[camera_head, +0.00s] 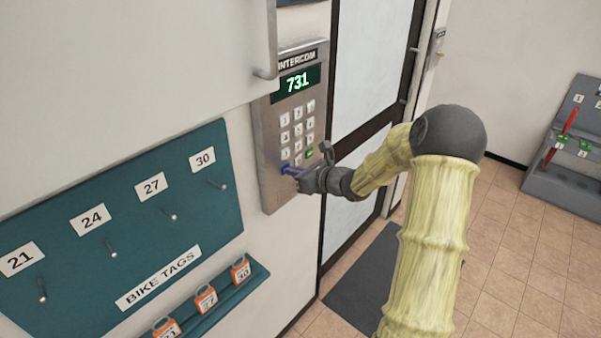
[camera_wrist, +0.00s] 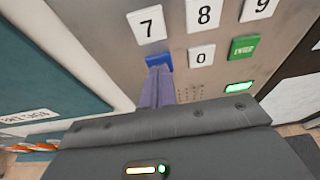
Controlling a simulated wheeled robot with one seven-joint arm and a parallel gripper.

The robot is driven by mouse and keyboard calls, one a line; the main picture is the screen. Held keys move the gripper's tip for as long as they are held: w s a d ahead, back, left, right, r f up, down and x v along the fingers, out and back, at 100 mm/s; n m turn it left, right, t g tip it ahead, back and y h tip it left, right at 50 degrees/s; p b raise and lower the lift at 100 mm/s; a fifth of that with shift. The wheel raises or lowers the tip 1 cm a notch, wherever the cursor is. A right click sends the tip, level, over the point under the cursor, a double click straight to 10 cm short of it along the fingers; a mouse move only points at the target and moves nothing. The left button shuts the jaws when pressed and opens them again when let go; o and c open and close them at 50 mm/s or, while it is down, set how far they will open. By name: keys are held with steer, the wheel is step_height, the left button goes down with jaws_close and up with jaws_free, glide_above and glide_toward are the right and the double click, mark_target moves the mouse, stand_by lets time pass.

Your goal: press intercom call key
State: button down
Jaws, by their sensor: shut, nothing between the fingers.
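The intercom panel (camera_head: 268,150) is a grey metal unit on the wall, with a lit display (camera_head: 297,83) reading 731. White number keys fill its keypad, and a green key (camera_head: 309,153) sits at lower right. In the wrist view the green key (camera_wrist: 243,47) is beside the 0 key (camera_wrist: 201,55). A blue key (camera_wrist: 160,61) is below the 7 key. My gripper (camera_head: 291,170) is shut and empty, its purple-blue fingertips (camera_wrist: 158,78) at the blue key; I cannot tell whether they press it. No call label is readable.
A small lit green strip (camera_wrist: 238,87) is below the green key. A teal bike tags board (camera_head: 130,215) with hooks and a ledge of orange tags (camera_head: 206,299) is at left. A glass door (camera_head: 365,70) stands right of the panel. The tiled floor at right is mostly clear.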

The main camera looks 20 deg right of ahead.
steer(key=shift+w+a+r+b, duration=0.4)
steer(key=shift+w+a+b, duration=0.15)
steer(key=shift+b, duration=0.2)
steer(key=shift+s, duration=0.1)
steer(key=f+b+v, duration=0.2)
steer(key=v, duration=1.2)
steer(key=shift+s+d, duration=0.25)
steer(key=shift+d, duration=0.2)
